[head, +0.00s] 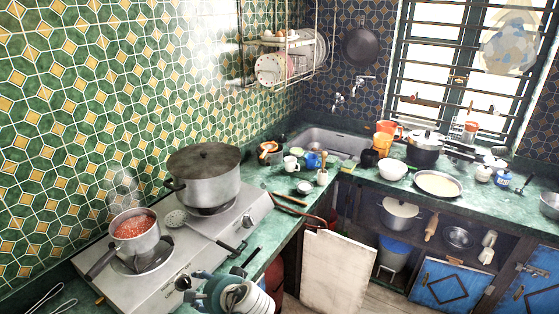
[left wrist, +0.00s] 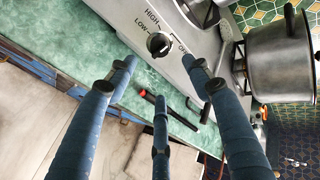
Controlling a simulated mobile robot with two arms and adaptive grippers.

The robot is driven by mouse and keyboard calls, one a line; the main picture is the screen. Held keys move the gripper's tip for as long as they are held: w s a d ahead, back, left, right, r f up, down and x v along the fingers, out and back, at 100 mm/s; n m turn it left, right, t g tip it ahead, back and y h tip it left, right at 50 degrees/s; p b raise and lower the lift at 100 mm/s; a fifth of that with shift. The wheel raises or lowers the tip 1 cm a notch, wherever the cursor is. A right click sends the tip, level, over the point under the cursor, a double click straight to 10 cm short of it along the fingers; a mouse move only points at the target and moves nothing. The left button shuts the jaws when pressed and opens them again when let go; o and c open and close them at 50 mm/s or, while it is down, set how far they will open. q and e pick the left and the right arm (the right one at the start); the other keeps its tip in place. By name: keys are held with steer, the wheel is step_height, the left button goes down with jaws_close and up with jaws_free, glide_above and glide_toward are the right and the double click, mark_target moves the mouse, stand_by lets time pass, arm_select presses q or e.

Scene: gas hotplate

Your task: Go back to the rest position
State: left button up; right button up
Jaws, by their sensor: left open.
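My left gripper (head: 205,285) is at the front edge of the gas hotplate (head: 190,262), low in the head view. In the left wrist view its blue fingers (left wrist: 160,70) are spread, with nothing between them. A black hotplate knob (left wrist: 158,45) marked HIGH and LOW shows just beyond the fingertips, apart from them as far as I can tell. A small pot with red food (head: 133,232) sits on the left burner. A large lidded pot (head: 205,178) sits on the right burner. My right gripper is in neither view.
A skimmer (head: 176,218) lies across the hotplate between the pots. A dark stick with a red tip (left wrist: 160,103) lies near the counter edge. The green counter (head: 275,183) continues to the sink (head: 335,143). A pale board (head: 325,270) leans below the counter.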

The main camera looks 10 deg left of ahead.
arm_select(q)
steer(key=s+d+f+n+g+h, duration=0.1)
steer(key=s+d+f+n+h, duration=0.15)
steer(key=s, duration=0.45)
steer(key=s+d+f+n+g+h, duration=0.15)
steer(key=s+f, duration=0.25)
steer(key=s, duration=0.4)
steer(key=s+d+r+n+h, duration=0.1)
steer(key=s+d+r+h, duration=0.15)
steer(key=s, duration=0.35)
steer(key=s+d+r+n+h, duration=0.1)
steer(key=s+d+r+h, duration=0.15)
steer(key=s, duration=0.45)
step_height(320, 180, down, 35)
steer(key=s+g+b, duration=0.1)
steer(key=s+b, duration=0.1)
steer(key=b, duration=0.6)
steer(key=s+a+f+b, duration=0.1)
steer(key=s+f+b, duration=0.2)
steer(key=s+f, duration=0.5)
steer(key=s+a+f+g+b, duration=0.1)
steer(key=s+a+f+b, duration=0.1)
steer(key=s+f, duration=0.7)
step_height(320, 180, down, 6)
steer(key=shift+f+m+b, duration=0.1)
steer(key=shift+m+b, duration=0.2)
steer(key=shift+b, duration=0.45)
steer(key=shift+g, duration=0.25)
